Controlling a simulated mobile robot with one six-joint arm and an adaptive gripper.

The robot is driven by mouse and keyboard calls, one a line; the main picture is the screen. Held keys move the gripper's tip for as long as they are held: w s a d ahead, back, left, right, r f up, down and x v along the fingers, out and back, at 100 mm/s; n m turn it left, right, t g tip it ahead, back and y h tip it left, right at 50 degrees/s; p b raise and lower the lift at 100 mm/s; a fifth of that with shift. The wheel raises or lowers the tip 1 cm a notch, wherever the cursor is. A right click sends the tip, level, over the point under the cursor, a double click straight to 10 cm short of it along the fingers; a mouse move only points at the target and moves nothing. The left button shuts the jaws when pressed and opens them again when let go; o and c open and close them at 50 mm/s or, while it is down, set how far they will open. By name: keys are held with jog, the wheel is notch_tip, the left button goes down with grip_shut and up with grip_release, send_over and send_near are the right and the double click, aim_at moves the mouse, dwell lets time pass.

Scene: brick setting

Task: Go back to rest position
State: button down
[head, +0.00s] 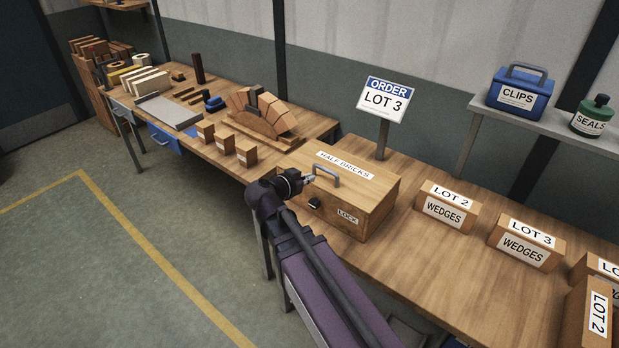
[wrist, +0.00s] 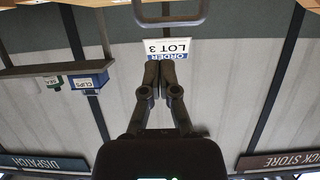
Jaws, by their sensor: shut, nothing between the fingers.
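My gripper (head: 309,178) is at the front left of the wooden half bricks box (head: 376,203), close to its grey handle (head: 326,174). In the wrist view my gripper (wrist: 160,72) has its two fingers together with nothing between them. The box lid is closed, and a dark lock (head: 314,203) sits on its front face. The wrist view is upside down and shows a handle bar (wrist: 170,20) at the top. I cannot tell whether the fingers touch the handle.
An order sign (head: 384,99) reading LOT 3 stands behind the box. Wedges boxes (head: 447,207) stand to the right on the bench. A shelf (head: 548,124) holds a blue clips box (head: 519,92) and a green seals pot (head: 592,116). A brick arch (head: 262,112) is on the left table. The floor at left is clear.

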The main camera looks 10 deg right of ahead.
dwell(0.3)
jog(key=s+d+f+n+g+y, duration=0.3)
jog(key=s+f+n+g+y, duration=0.6)
jog(key=s+f, duration=0.3)
jog(key=shift+s+n+y, duration=0.5)
jog(key=shift+s+y, duration=0.35)
jog(key=shift+y, duration=0.05)
